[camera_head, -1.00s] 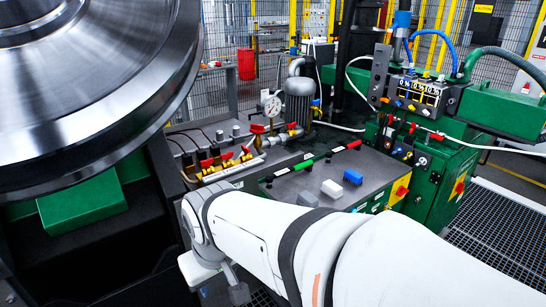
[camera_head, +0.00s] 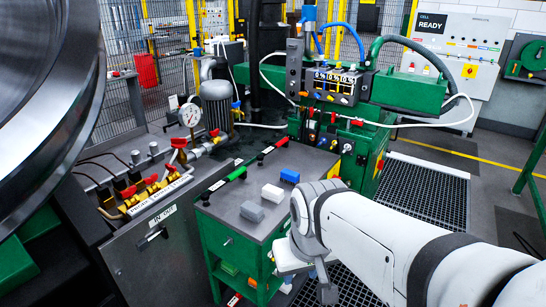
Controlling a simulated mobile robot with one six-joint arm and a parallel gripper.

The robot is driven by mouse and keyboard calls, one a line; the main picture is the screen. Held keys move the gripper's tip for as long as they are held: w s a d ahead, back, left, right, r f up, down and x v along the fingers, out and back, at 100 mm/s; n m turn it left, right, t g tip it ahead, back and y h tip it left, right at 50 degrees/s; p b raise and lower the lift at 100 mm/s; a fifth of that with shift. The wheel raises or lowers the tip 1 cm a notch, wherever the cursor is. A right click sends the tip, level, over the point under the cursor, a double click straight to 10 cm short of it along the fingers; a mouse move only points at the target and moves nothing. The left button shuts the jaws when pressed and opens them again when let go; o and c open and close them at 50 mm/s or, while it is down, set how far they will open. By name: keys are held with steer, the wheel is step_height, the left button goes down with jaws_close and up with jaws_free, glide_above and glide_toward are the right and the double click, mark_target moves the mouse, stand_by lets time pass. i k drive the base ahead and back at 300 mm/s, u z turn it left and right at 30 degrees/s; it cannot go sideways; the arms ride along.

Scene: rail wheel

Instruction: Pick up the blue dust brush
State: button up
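A small blue block-shaped thing (camera_head: 289,175), the only loose blue item on the grey top of the green cart (camera_head: 232,212), looks like the blue dust brush. Its bristles cannot be made out. It lies behind a white block (camera_head: 272,193) and a grey block (camera_head: 252,211). My gripper (camera_head: 327,293) is low in the picture, in front and to the right of the cart, apart from the brush. Its fingers are small and partly hidden by my white arm, so I cannot tell whether they are open. Nothing is visibly held in it.
A green marker (camera_head: 237,173) and a red marker (camera_head: 282,142) lie along the cart's back-left edge. Valves and a pressure gauge (camera_head: 190,115) stand left of it. A green machine with a control box (camera_head: 338,86) stands behind. A large steel wheel (camera_head: 45,90) fills the upper left.

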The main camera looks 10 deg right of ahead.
mark_target(288, 176)
steer(key=z, duration=0.15)
steer(key=i, duration=1)
steer(key=u, duration=0.1)
